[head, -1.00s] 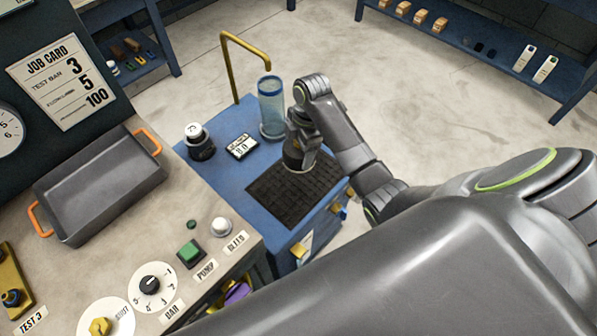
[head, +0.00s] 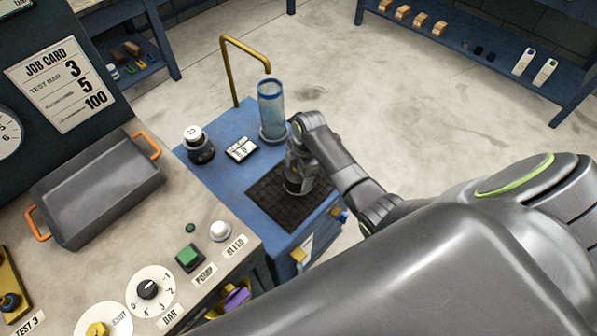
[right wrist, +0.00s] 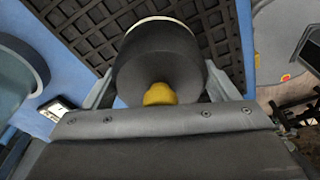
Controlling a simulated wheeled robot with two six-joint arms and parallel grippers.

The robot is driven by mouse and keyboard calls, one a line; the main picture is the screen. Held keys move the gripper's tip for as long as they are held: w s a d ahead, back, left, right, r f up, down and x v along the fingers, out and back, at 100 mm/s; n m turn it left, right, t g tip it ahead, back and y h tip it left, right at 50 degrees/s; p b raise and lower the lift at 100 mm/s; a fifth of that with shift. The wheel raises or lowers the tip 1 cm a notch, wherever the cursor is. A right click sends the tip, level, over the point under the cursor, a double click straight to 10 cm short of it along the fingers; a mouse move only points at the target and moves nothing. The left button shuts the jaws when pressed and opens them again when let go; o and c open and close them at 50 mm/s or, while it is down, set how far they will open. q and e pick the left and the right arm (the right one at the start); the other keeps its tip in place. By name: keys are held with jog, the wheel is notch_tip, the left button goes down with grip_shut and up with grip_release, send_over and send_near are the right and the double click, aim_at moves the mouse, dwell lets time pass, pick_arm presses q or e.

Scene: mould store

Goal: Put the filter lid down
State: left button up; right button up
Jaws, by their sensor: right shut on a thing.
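The filter lid is a dark round cap with a yellow knob; it fills the top middle of the right wrist view (right wrist: 158,58). My right gripper (head: 297,180) is shut on it, with a finger on each side of the lid in the right wrist view (right wrist: 160,92). In the head view the gripper hides most of the lid. The lid is over the black gridded mat (head: 270,207) on the blue cart top (head: 220,170). I cannot tell whether it touches the mat. My left gripper is not in view.
A clear filter cylinder (head: 271,108) stands behind the gripper under a brass pipe (head: 234,70). A black pot with a white top (head: 198,146) and a small display (head: 241,149) sit on the cart's left. The mat's front part is bare. A grey tray (head: 95,190) is on the bench.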

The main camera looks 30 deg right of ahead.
jog(key=shift+f, duration=0.1)
jog(key=o, duration=1.1)
jog(key=shift+c, duration=0.2)
notch_tip(320, 180, up, 12)
jog(key=d, duration=0.1)
jog(key=shift+d+p, duration=0.3)
jog(key=shift+d, duration=0.1)
